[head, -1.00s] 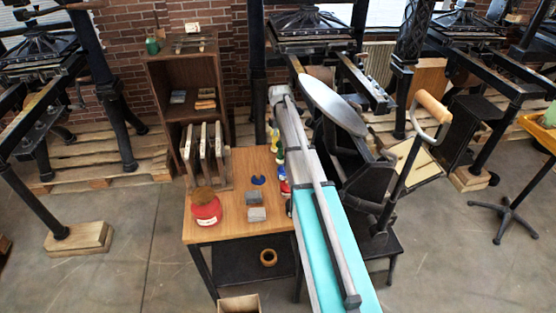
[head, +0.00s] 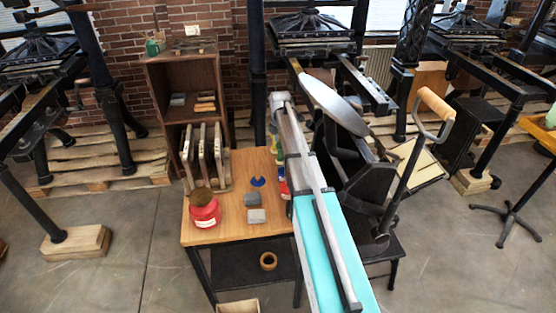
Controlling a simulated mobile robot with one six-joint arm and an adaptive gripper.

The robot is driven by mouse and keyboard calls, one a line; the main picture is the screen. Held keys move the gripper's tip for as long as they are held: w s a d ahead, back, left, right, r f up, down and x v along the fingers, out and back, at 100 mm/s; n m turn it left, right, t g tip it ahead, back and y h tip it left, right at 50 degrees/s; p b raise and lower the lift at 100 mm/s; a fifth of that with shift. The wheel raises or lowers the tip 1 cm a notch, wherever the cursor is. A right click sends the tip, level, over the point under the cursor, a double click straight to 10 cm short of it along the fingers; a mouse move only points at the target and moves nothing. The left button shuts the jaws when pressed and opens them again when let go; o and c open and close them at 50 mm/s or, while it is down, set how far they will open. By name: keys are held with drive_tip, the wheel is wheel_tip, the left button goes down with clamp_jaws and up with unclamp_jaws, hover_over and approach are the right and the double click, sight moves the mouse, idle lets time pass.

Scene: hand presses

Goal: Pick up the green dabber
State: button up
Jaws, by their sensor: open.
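A row of coloured dabbers stands along the right edge of the small wooden table (head: 222,229), partly covered by my arm. A sliver of the green dabber (head: 280,154) shows just left of my arm; most of it is hidden. Bits of yellow and blue show close to it, and part of a red dabber (head: 284,188) shows nearer. My arm reaches forward over the table's right edge, past the dabbers. My gripper is hidden behind the arm, so its jaws do not show.
A red pot (head: 204,212), two grey blocks (head: 256,215) and a blue-based dabber (head: 257,181) stand on the table. A press with a round metal disc (head: 331,104) and a wood-handled lever (head: 436,104) stands close right of my arm.

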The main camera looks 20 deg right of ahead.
sight(280, 150)
drive_tip(key=shift+f+b, duration=1.5)
drive_tip(key=shift+f, duration=0.25)
drive_tip(key=c, duration=1)
